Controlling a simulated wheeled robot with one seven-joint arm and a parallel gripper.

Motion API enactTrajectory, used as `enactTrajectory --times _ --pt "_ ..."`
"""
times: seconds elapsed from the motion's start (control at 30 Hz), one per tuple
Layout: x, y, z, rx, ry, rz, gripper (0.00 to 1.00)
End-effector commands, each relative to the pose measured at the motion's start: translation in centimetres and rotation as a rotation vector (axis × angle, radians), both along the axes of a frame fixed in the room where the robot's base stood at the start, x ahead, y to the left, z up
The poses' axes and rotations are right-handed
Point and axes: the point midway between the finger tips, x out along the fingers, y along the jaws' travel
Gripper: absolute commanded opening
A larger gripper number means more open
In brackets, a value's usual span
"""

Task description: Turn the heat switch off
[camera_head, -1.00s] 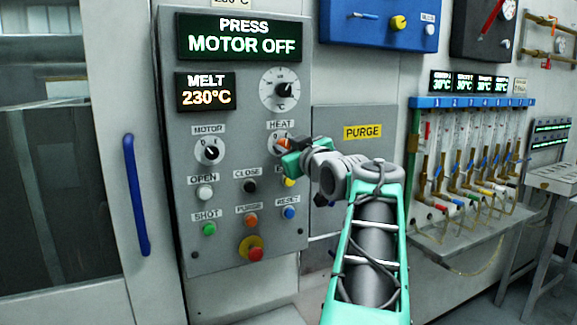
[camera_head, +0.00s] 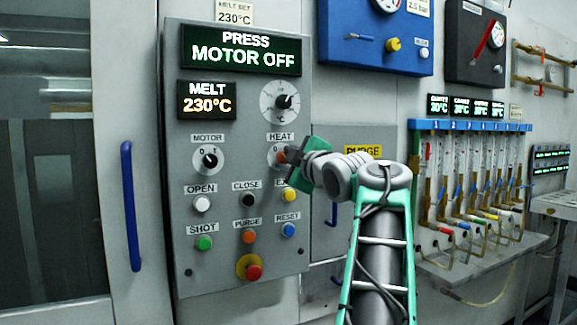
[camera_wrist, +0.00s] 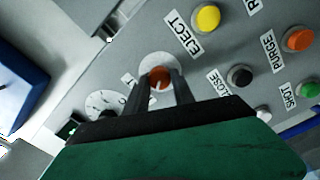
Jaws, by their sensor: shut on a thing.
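The heat switch (camera_head: 280,157) is a round dial with an orange knob, under the HEAT label on the grey control panel (camera_head: 180,255). My gripper (camera_head: 285,157) is at the switch, coming in from the right and covering part of the dial. In the wrist view the orange knob (camera_wrist: 159,74) sits between the tips of my two dark fingers (camera_wrist: 160,82), which are shut on it. The knob's pointer direction is hidden by the fingers. The display (camera_head: 240,50) reads PRESS MOTOR OFF, and the melt display (camera_head: 207,100) reads 230°C.
The motor switch (camera_head: 208,160) is to the left, and the temperature dial (camera_head: 282,101) is above. The yellow eject button (camera_head: 291,195) is close below my gripper. A red emergency button (camera_head: 253,272) is lower down. A purge cover (camera_head: 325,240) is at the right.

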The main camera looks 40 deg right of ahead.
Motion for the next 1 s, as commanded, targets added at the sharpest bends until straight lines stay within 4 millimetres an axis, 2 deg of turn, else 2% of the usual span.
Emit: enactTrajectory --times 0.57,0.6,0.83,1.0 --pt "0.01 0.0 0.02 -0.032 0.009 0.0 0.0" --pt "0.0 -0.01 0.02 -0.032 0.009 0.0 0.33" --pt "0.0 -0.01 0.02 -0.031 0.009 0.0 0.52" --pt "0.0 -0.01 0.0 -0.031 0.009 0.0 0.52"
